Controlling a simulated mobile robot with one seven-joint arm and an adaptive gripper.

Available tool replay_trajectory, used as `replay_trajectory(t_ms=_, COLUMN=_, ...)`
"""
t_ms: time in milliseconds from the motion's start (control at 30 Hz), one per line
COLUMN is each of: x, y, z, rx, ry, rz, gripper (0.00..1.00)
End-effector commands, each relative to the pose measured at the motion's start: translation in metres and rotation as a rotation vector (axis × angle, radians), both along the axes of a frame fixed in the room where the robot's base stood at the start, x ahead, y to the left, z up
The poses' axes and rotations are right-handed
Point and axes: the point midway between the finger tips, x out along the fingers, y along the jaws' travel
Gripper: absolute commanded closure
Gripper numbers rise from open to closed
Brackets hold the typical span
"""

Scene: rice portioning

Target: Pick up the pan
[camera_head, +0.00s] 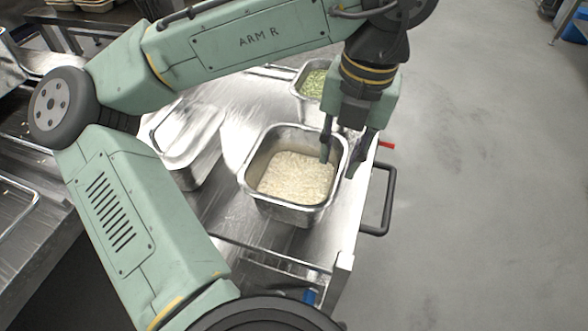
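A deep square steel pan (253,178) holding white rice (297,177) stands upright on a steel cart top. My gripper (338,165) points down at the pan's right wall. Its fingers are spread apart. One finger is over the inside of the pan, above the rice, and the other is outside the wall, so the rim lies between them. I see no clear contact with the wall. My arm arches over the cart and hides part of the area behind the pan.
A smaller steel pan with green contents (313,85) stands behind the rice pan. A lidded steel container (185,140) is to the left. The cart (270,238) has a black handle (388,200) on its right side. Open grey floor (480,200) lies to the right.

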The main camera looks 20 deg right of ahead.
Motion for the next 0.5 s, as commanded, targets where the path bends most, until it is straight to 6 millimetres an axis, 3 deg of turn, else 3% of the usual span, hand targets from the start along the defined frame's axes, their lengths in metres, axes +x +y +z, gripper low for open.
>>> replay_trajectory(t_ms=100, x=0.001, y=0.002, z=-0.019, rx=-0.002, ry=0.0, rz=0.003, gripper=0.74)
replay_trajectory(t_ms=367, x=0.002, y=0.003, z=-0.041, rx=-0.005, ry=-0.001, rz=0.005, gripper=0.74)
replay_trajectory(t_ms=500, x=0.003, y=0.005, z=-0.063, rx=-0.004, ry=-0.001, rz=0.004, gripper=0.74)
